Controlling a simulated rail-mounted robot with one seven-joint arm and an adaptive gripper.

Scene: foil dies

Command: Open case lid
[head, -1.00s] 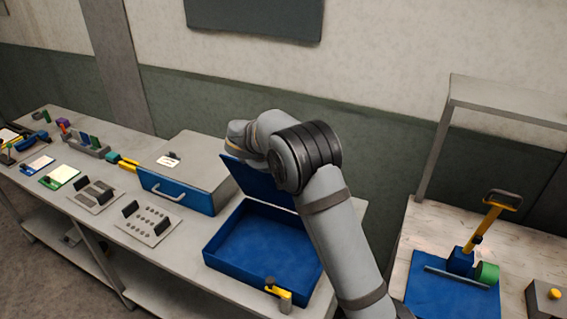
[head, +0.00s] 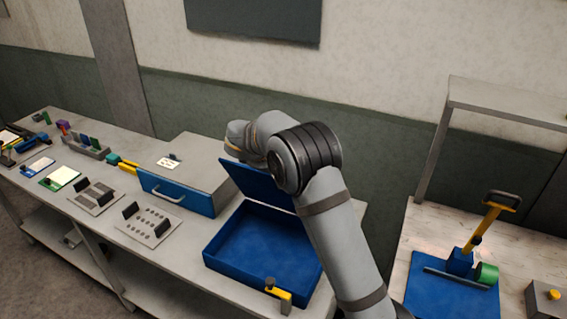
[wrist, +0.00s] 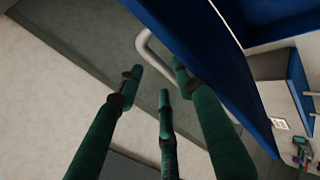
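The blue case (head: 262,250) lies open on the long bench with its inside empty. Its blue lid (head: 258,184) is raised and tilted at the back edge, partly covered by my arm. A yellow latch with a dark knob (head: 280,293) is at the case's front. My gripper is hidden behind the arm and lid in the head view. In the wrist view my gripper (wrist: 158,84) has its green fingers spread. The lid's blue face (wrist: 195,30) and a grey bar handle (wrist: 150,48) are close by the fingertips. Contact with the handle cannot be told.
A grey drawer cabinet (head: 190,160) with a blue front stands left of the case. Plates with small parts (head: 150,223) lie farther left. A second bench at right holds a blue mat (head: 440,295) and a yellow-handled tool (head: 487,222). The wall is close behind.

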